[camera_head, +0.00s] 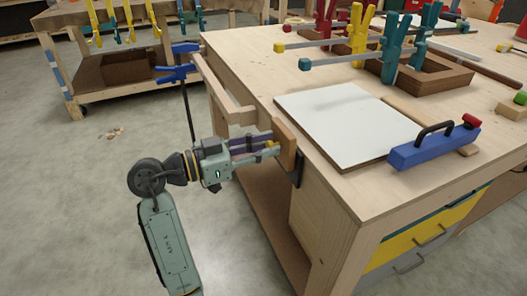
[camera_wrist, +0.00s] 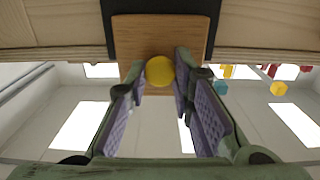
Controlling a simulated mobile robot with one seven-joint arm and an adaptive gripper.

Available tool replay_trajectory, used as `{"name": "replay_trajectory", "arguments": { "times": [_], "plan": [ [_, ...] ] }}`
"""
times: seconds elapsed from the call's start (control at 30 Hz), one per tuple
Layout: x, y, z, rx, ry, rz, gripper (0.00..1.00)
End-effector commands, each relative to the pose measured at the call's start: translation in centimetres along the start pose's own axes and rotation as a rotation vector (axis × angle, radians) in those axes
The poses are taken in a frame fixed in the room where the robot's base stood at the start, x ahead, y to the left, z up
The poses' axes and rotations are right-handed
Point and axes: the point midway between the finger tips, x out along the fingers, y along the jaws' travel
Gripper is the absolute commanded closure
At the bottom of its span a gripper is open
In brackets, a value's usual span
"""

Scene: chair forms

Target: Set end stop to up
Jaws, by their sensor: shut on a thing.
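The end stop is a brown wooden plate (camera_head: 286,146) in a black bracket (camera_head: 298,172) on the side of the workbench. In the head view its upper end overlaps the line of the bench top's edge. In the wrist view the plate (camera_wrist: 158,33) fills the upper middle, with a round yellow knob (camera_wrist: 160,71) on its face. My gripper (camera_head: 266,147) reaches the plate from the left. In the wrist view my gripper (camera_wrist: 160,80) has its purple-padded fingers on both sides of the knob, shut on it.
The workbench top (camera_head: 262,80) holds a white board (camera_head: 345,125), a blue tool with a black handle (camera_head: 435,148), and several clamps in red, yellow and teal. A wooden vise (camera_head: 225,90) with a blue clamp (camera_head: 178,73) juts out beyond my gripper. Open floor lies to the left.

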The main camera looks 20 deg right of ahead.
Motion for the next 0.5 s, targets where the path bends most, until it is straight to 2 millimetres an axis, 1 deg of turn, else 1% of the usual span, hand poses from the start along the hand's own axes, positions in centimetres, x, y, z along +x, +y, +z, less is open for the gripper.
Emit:
{"name": "replay_trajectory", "arguments": {
  "times": [0.03, 0.17, 0.2, 0.47, 0.5],
  "plan": [
    [-0.06, -0.10, -0.43, 0.004, 0.012, -0.006, 1.00],
    [-0.07, -0.11, -0.54, 0.006, 0.014, -0.007, 1.00],
    [-0.08, -0.11, -0.56, 0.006, 0.015, -0.007, 0.76],
    [-0.05, -0.08, -0.38, 0.004, 0.011, -0.005, 0.58],
    [-0.04, -0.08, -0.36, 0.004, 0.011, -0.005, 0.58]
  ]
}}
